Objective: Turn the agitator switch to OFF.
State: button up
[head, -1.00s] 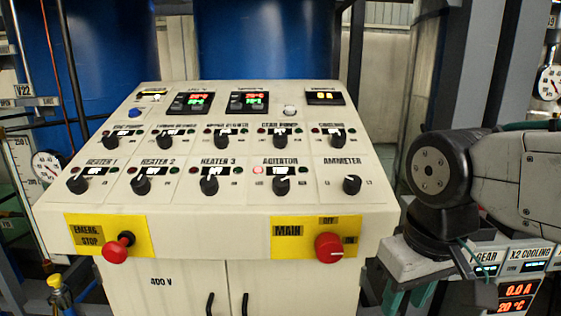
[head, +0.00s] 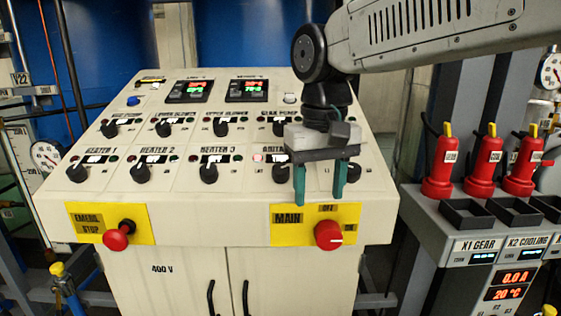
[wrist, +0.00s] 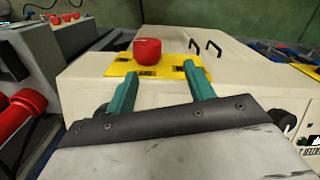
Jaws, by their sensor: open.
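The agitator switch (head: 280,173) is a black knob in the lower row of the cream panel, under a partly covered "AGITATOR" label. A red lamp (head: 257,158) is lit above it. My gripper (head: 319,198) is open and empty, fingers pointing down, in front of the panel just right of the agitator switch in the head view.
Heater knobs, such as heater 3 (head: 208,173), lie to the left. The red emergency stop (head: 116,239) and the main switch (head: 328,235) are on the panel front. My arm covers the ammeter area. Red bottle-like objects (head: 482,162) stand on the grey unit at right.

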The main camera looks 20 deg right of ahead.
aim_at(281, 167)
jog(key=shift+m, duration=0.7)
jog(key=w+a+r, duration=0.1)
jog(key=w, duration=0.1)
jog(key=w+a+r, duration=0.1)
jog(key=w+r, duration=0.1)
jog(key=w+a+r, duration=0.2)
jog(key=shift+w, duration=0.1)
jog(key=r, duration=0.1)
jog(key=w+r+m, duration=0.1)
jog(key=r, duration=0.1)
jog(key=w+a+r+m, duration=0.1)
jog(key=shift+r, duration=0.3)
jog(key=shift+s+d, duration=0.15)
jog(key=shift+s, duration=0.2)
jog(key=shift+m, duration=0.3)
notch_tip(281, 167, down, 8)
jog(key=shift+r, duration=0.1)
jog(key=c, duration=1)
